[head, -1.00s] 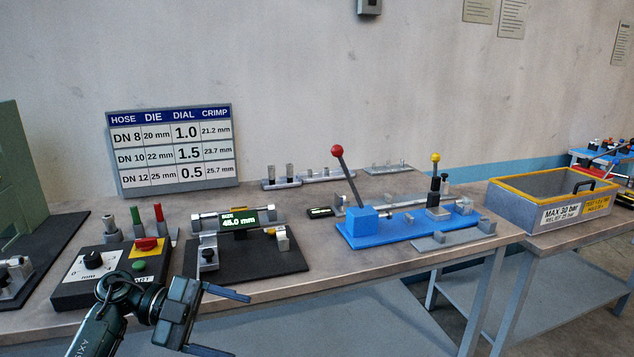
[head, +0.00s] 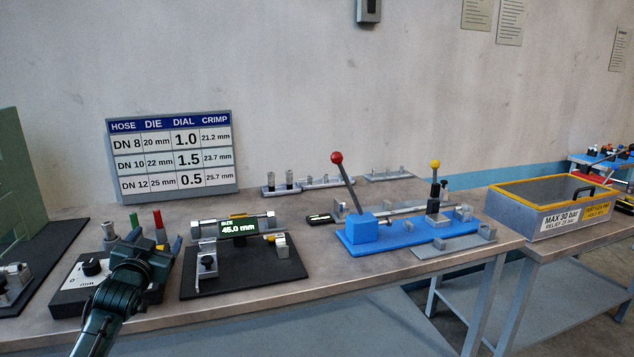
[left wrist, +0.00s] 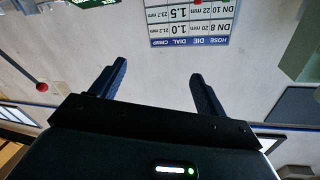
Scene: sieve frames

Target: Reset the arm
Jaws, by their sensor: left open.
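My left arm comes in from the bottom left of the head view and ends over the control box (head: 68,299) with the dial. The jaws of my left gripper are hidden there behind my own wrist. In the left wrist view my left gripper (left wrist: 152,85) is open, its two dark fingers wide apart with nothing between them. That view is upside down and shows the wall and the hose chart (left wrist: 190,25) beyond the fingers. My right gripper is in neither view.
A gauge reading 45.0 mm (head: 238,227) stands on a black plate right of my arm. A blue lever fixture (head: 362,229) with a red-knobbed lever is farther right. A yellow-rimmed test box (head: 511,218) stands on the right bench. The bench's front strip is clear.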

